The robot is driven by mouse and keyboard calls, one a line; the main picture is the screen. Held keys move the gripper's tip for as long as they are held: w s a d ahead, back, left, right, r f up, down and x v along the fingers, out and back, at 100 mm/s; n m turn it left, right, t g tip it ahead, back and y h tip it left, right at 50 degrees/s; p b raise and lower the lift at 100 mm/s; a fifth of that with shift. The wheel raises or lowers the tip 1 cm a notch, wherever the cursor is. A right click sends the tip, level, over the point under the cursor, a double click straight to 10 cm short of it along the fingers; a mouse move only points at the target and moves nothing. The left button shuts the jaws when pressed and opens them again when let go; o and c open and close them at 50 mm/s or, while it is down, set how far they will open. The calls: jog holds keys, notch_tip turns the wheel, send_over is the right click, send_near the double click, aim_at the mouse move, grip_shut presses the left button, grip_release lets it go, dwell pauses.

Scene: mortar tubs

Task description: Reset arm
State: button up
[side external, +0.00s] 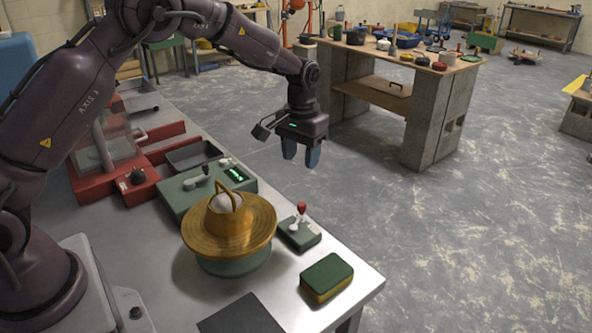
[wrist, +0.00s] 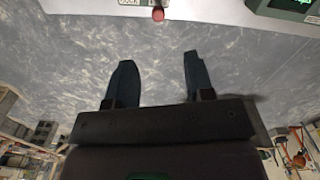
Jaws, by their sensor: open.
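My gripper (side external: 301,155) hangs at the end of my arm with its two blue fingers pointing down. It is above and beyond the far edge of the metal workbench (side external: 365,284), over the floor. In the wrist view my gripper (wrist: 153,75) shows two dark fingers spread apart with only grey floor between them. It is open and holds nothing.
On the workbench are a brass-lidded green tub (side external: 230,228), a red-knobbed lever box (side external: 300,230), a green and yellow sponge (side external: 327,277), a green device with a display (side external: 205,185) and a red machine (side external: 110,165). A block-legged table (side external: 400,90) with several items stands behind.

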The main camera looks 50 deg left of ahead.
jog(key=s+d+r+m+t, duration=0.1)
jog(key=s+r+t, duration=0.1)
jog(key=s+r, duration=0.4)
jog(key=s+d+r+m+t, duration=0.1)
jog(key=s+r, duration=0.4)
jog(key=s, duration=0.9)
jog(key=s+d+r+m+t, duration=0.1)
jog(key=s+r+t, duration=0.1)
jog(key=s+r, duration=0.4)
jog(key=s, duration=0.4)
jog(key=shift+d+r+t, duration=0.3)
jog(key=shift+d+r, duration=0.05)
jog(key=shift+d, duration=0.05)
